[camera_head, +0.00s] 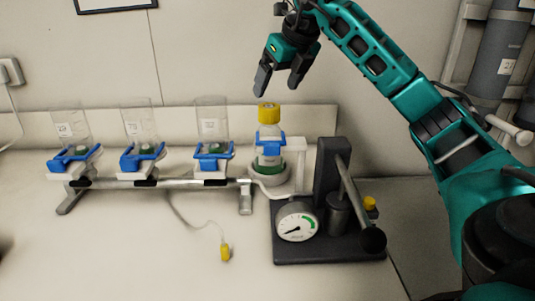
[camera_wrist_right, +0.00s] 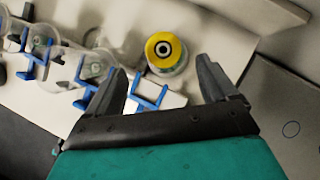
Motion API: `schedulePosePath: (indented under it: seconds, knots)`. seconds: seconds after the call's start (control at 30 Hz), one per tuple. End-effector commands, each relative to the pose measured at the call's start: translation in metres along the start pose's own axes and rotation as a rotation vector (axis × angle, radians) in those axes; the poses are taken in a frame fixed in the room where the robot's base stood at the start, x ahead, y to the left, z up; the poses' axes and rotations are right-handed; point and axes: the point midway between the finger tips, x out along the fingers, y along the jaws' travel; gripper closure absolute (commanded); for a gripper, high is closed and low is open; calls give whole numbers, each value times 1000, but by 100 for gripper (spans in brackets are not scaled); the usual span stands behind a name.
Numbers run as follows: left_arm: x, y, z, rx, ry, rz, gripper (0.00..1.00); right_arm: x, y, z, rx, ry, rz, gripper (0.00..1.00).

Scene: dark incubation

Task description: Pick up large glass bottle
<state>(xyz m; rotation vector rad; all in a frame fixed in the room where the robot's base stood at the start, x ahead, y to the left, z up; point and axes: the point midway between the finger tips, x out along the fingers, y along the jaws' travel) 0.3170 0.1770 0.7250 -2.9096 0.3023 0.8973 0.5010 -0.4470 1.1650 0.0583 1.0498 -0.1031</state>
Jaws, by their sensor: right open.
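The large glass bottle (camera_head: 269,131) with a yellow cap stands upright in a white holder with a blue clamp (camera_head: 268,140) at the right end of the rail. In the right wrist view the bottle (camera_wrist_right: 166,53) shows from above, its yellow cap facing the camera. My right gripper (camera_head: 277,91) is open and empty, pointing down above the bottle's cap. In the right wrist view the cap appears between and beyond the open fingers (camera_wrist_right: 164,85). The left gripper is not in view.
A dark press with a gauge (camera_head: 297,222) and lever stands right of the bottle. A yellow-ended cable (camera_head: 225,252) lies in front. The front left of the table is clear.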

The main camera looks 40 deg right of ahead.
Motion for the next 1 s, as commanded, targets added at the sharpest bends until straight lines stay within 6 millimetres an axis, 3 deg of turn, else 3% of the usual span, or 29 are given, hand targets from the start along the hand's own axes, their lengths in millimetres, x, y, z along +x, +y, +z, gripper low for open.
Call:
schedulePosePath:
  seconds: [0.1,0.37,0.6,0.93,1.0]
  knots:
    - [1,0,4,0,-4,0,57,21,0,-1,1,3,1,14]
    - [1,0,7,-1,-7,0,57,42,-1,-2,-1,2,2,14]
    - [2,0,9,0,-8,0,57,77,-5,-4,-1,2,2,14]
    - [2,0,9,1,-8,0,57,86,-5,-4,-3,-1,1,14]
    - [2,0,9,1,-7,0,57,86,-5,-4,-3,-1,1,19]
